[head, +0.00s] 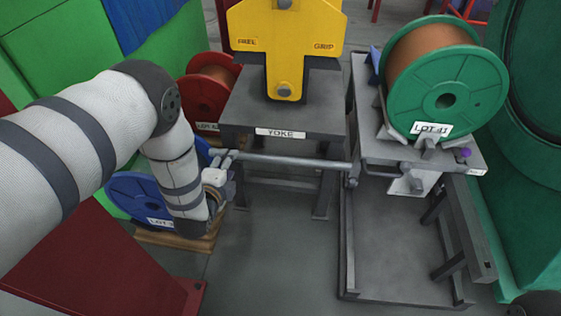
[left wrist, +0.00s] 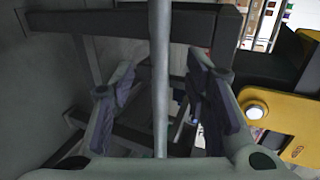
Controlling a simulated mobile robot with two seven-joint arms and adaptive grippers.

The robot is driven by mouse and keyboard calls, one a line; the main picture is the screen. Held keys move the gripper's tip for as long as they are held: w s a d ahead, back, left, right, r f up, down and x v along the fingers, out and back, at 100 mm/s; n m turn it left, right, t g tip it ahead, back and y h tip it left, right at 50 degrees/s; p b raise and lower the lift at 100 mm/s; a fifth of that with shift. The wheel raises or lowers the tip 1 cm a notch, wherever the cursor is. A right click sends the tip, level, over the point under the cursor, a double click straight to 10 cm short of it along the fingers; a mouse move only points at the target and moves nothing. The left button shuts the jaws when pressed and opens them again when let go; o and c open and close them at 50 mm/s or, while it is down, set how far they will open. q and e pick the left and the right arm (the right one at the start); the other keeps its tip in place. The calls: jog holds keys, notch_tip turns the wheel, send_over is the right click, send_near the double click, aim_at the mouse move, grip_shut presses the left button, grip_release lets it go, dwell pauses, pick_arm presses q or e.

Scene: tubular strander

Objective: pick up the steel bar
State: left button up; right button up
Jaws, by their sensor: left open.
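The steel bar (head: 295,160) is a thin grey rod lying roughly level in front of the yoke table, from my left gripper to near the green spool's stand. My left gripper (head: 222,162) is at its left end, partly hidden behind my forearm. In the left wrist view the bar (left wrist: 160,75) runs lengthwise between the two spread fingers of the gripper (left wrist: 160,105). The fingers are open, with visible space on both sides of the bar. I cannot tell what supports the bar. My right gripper is not in view.
The grey table (head: 235,112) marked YOKE carries a yellow yoke (head: 285,55). A green spool (head: 465,90) sits on a stand at right. A red spool (head: 205,90) and a blue spool (head: 135,195) stand at left. The middle floor (head: 275,250) is clear.

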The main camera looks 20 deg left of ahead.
pick_arm(q)
jog(key=b+x, duration=0.1)
jog(key=x, duration=0.3)
jog(key=shift+w+a+f+b, duration=0.1)
jog(key=shift+w+a+b, duration=0.05)
jog(key=shift+a+b, duration=0.2)
grip_shut()
jog(key=shift+r, duration=0.2)
